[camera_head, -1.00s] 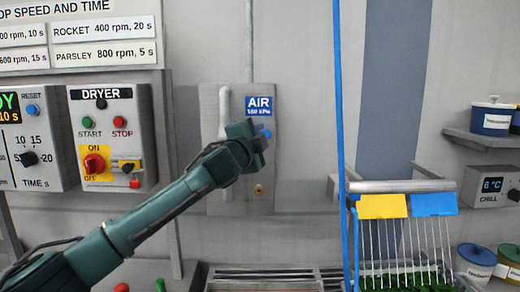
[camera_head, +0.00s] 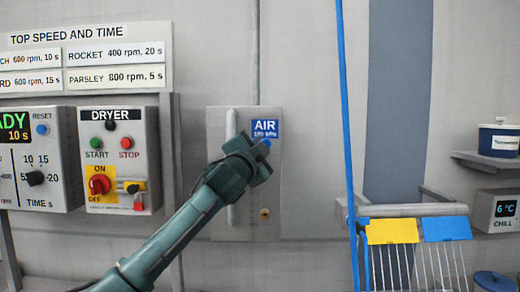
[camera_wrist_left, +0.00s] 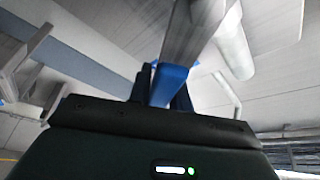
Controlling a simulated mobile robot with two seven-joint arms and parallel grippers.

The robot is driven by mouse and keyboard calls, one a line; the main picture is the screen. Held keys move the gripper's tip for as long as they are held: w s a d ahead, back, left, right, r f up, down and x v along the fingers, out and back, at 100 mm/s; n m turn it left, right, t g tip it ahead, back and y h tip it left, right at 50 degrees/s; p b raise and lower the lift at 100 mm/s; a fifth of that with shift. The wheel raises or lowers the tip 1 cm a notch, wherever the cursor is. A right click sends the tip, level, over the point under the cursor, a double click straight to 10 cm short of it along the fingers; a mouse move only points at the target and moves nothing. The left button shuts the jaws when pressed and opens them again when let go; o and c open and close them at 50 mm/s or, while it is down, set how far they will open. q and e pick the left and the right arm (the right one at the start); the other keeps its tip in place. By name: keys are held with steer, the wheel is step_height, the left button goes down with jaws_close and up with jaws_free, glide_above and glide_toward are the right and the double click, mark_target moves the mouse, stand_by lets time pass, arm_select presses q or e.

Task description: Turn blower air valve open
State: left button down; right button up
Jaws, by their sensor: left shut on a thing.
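The grey air panel (camera_head: 245,205) is on the wall, with a blue AIR label (camera_head: 265,130) near its top and a vertical pipe along its left side. My left gripper (camera_head: 262,157) is in front of the panel, just below the label. In the left wrist view it is shut on the blue valve handle (camera_wrist_left: 169,84), whose blue end shows between the dark fingers. In the head view only a small blue bit of the handle (camera_head: 267,143) shows by the fingertips; my gripper hides the rest. My right gripper is in neither view.
The dryer box (camera_head: 119,187) with its red and yellow switch is left of the panel. A blue vertical pole (camera_head: 347,130) and a wire basket (camera_head: 425,268) with yellow and blue tabs are to the right. A chill display (camera_head: 497,209) is at far right.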

arm_select(q)
steer(key=c, duration=1.3)
jaws_free()
steer(key=shift+s, duration=0.1)
steer(key=b+v, duration=0.3)
steer(key=v, duration=1)
steer(key=shift+b, duration=0.35)
